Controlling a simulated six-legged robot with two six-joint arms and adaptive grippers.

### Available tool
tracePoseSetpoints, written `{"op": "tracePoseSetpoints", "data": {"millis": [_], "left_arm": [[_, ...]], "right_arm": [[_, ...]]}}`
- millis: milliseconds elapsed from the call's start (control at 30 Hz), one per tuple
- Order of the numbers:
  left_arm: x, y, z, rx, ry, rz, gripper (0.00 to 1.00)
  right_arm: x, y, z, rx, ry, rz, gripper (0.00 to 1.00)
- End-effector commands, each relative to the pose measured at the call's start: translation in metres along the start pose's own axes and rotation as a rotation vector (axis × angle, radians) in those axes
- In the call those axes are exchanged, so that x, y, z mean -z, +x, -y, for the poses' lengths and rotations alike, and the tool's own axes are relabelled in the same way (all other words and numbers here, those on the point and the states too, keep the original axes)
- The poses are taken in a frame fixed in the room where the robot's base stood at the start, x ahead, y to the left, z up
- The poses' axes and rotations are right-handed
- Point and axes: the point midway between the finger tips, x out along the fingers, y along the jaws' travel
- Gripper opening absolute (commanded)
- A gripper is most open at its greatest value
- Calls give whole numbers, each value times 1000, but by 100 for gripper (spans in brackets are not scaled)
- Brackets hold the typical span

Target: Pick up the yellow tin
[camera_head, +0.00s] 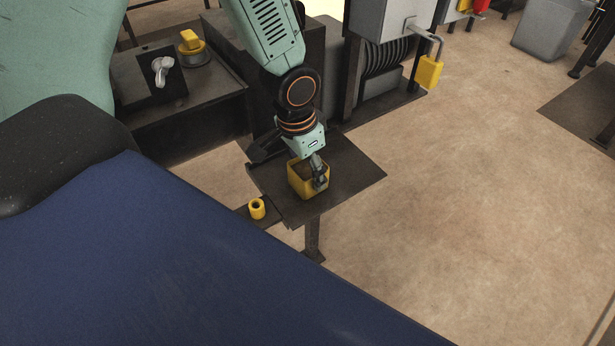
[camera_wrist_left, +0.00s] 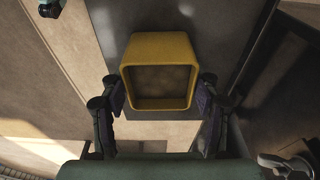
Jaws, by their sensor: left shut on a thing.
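The yellow tin (camera_head: 302,184) is a square, open-topped box with rounded corners, over the small dark table (camera_head: 352,172). In the left wrist view the tin (camera_wrist_left: 160,48) is in the middle, its open, empty-looking inside facing the camera. My left gripper (camera_head: 318,176) comes down on it from above. In the left wrist view the fingers of my left gripper (camera_wrist_left: 160,100) are on either side of the tin, shut on it. Whether the tin's base touches the table is hard to tell. My right gripper is not in view.
A small yellow ring-shaped piece (camera_head: 257,208) sits on a low dark ledge left of the table. A dark bench with a grey handle (camera_head: 162,70) and a yellow knob (camera_head: 190,40) stands behind. A yellow padlock (camera_head: 429,71) hangs at a grey box.

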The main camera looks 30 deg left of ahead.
Motion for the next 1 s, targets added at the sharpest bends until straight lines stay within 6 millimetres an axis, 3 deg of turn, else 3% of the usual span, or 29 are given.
{"op": "tracePoseSetpoints", "data": {"millis": [300,567,1000], "left_arm": [[0,0,0,1,0,-1,24],[1,-4,0,1,-1,-2,24],[13,-81,0,1,-2,-4,24]], "right_arm": [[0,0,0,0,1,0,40],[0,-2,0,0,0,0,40],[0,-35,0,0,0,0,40]]}}
